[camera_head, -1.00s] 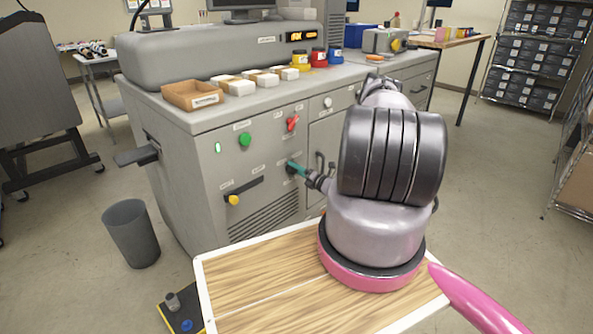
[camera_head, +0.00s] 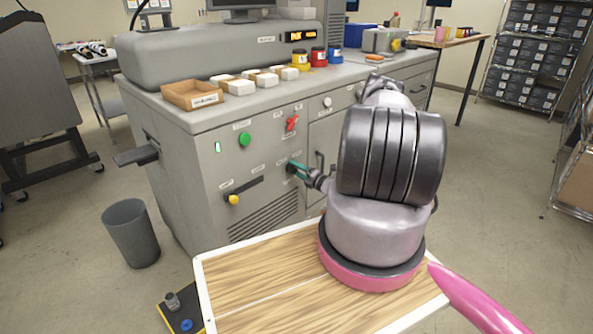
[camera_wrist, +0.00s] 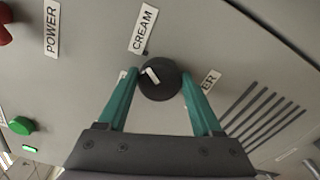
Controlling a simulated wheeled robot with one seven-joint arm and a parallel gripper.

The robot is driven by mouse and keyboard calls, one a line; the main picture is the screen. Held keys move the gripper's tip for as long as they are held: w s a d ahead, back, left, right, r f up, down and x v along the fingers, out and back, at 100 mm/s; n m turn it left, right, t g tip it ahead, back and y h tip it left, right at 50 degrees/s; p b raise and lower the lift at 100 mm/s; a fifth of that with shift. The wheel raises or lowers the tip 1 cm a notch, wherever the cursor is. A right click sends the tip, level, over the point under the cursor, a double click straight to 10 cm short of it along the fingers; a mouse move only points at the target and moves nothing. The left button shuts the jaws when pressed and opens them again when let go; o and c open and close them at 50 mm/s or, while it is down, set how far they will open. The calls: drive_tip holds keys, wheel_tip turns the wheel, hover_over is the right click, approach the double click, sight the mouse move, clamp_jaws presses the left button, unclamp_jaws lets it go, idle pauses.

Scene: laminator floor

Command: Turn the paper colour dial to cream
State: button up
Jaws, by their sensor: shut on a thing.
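The paper colour dial (camera_wrist: 165,88) is a dark round knob with a white pointer mark, on the grey machine front. In the wrist view the mark points up and to the left, roughly toward the small dot under the CREAM label (camera_wrist: 143,30). My gripper (camera_wrist: 159,74) has its two teal fingers on either side of the dial, shut on it. A second label (camera_wrist: 210,82), partly hidden by the right finger, shows only "ER". In the head view my gripper (camera_head: 293,168) meets the panel and mostly hides the dial.
A red switch (camera_head: 292,123) is above the dial, and a green button (camera_head: 245,139) is up and left. Vent slots (camera_wrist: 262,118) lie right of the dial in the wrist view.

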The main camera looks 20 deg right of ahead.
drive_tip(key=o, duration=1.4)
drive_tip(key=shift+c, duration=0.2)
drive_tip(key=v, duration=1.1)
